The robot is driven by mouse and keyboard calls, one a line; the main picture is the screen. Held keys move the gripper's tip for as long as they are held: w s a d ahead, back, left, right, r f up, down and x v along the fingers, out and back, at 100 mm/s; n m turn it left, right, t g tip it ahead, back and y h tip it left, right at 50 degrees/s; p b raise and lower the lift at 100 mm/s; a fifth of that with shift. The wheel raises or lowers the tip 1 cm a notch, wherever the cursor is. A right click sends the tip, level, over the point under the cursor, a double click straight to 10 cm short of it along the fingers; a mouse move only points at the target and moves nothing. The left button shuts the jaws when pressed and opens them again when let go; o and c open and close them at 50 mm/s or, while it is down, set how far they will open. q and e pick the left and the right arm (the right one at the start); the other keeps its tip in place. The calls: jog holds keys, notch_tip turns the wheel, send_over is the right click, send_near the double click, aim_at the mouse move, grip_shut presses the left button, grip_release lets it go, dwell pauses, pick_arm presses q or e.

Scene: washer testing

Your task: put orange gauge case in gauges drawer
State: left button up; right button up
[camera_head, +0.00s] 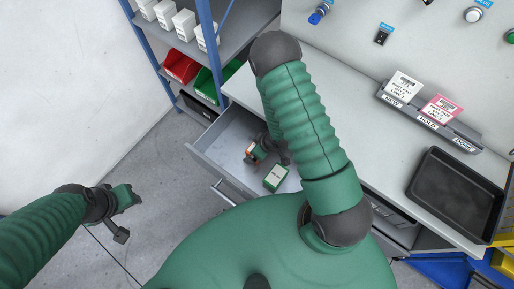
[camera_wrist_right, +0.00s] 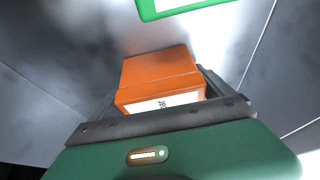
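The orange gauge case (camera_wrist_right: 160,80), with a white label, lies between the fingers of my right gripper (camera_wrist_right: 165,95) in the right wrist view, close against both. In the head view, the case (camera_head: 250,151) shows small and orange inside the open grey drawer (camera_head: 205,158), low near its floor; I cannot tell if it touches the floor. My right gripper (camera_head: 262,149) reaches into the drawer, partly hidden by my arm. My left gripper (camera_head: 128,213) is open and empty over the floor at the left.
A green-and-white box (camera_head: 275,178) lies in the drawer near the right gripper; its green edge (camera_wrist_right: 185,8) shows in the wrist view. A black tray (camera_head: 455,231) and a labelled rack (camera_head: 428,122) are on the worktop. Shelves with red (camera_head: 181,66) and green bins stand behind.

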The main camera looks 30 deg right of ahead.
jog(key=shift+a+r, duration=0.15)
jog(key=shift+a, duration=0.1)
jog(key=shift+r, duration=0.4)
pick_arm(q)
jog(key=shift+a+r+p, duration=0.3)
jog(key=shift+r+p, duration=0.6)
jog(key=shift+p, duration=0.05)
pick_arm(e)
jog(key=v, duration=1.1)
jog(key=shift+s+r, duration=0.1)
jog(key=shift+s, duration=0.05)
